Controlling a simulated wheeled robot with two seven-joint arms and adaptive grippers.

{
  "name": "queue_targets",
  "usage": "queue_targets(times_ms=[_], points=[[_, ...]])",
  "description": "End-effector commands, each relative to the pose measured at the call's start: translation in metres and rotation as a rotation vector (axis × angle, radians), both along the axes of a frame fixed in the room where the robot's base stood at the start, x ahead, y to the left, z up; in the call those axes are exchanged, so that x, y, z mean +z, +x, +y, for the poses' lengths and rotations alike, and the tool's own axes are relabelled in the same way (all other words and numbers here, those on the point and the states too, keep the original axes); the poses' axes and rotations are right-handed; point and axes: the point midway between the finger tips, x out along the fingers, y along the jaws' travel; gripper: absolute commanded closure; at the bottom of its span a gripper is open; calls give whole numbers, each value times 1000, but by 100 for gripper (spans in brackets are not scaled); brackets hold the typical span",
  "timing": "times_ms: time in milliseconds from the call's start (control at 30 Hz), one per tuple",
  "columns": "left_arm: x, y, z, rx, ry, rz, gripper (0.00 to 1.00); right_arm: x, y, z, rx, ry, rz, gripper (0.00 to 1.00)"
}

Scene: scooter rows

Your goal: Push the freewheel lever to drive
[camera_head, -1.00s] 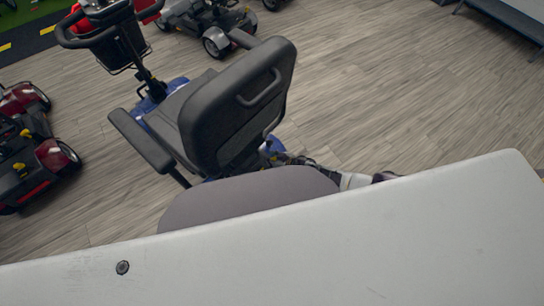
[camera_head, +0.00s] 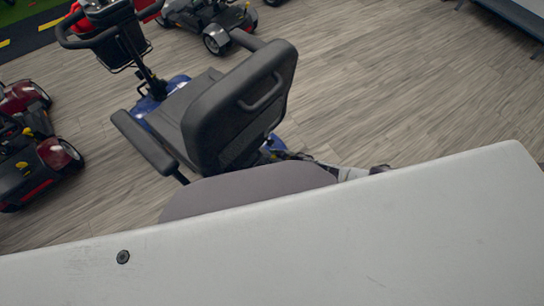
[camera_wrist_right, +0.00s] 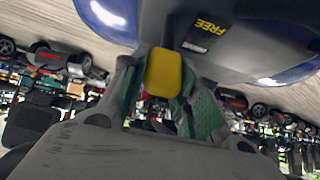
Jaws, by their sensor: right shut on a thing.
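A blue mobility scooter with a black seat (camera_head: 240,105) stands in front of me, its seat back towards me. In the right wrist view its yellow freewheel lever knob (camera_wrist_right: 168,72) sits close under the dark rear body, beside a black label with yellow "FREE" lettering (camera_wrist_right: 207,28), which appears upside down. My right gripper (camera_wrist_right: 165,84), with green-padded fingers, is shut on the yellow knob, one finger on each side. In the head view the right arm shows only in part beside the seat, and its fingertips are hidden. My left gripper is not in view.
A red scooter (camera_head: 40,155) stands at the left. A grey scooter (camera_head: 213,22) stands beyond the blue one. A bench (camera_head: 510,18) is at the top right. Wood-look floor (camera_head: 400,95) is clear on the right. Other scooters show in the wrist background.

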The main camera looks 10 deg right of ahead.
Motion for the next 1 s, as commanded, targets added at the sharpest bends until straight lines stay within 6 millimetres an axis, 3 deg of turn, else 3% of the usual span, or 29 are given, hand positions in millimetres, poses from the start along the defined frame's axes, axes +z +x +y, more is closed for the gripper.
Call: queue_targets(times_ms=[100, 133, 300, 1000], points=[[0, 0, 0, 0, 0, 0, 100, 1, 2, 0, -2, 0, -2, 100], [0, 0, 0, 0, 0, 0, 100, 1, 2, 0, -2, 0, -2, 69], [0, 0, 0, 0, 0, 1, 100, 1, 2, 0, -1, 1, -2, 48], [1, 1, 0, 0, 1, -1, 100, 5, -3, -4, -1, -1, -2, 48]])
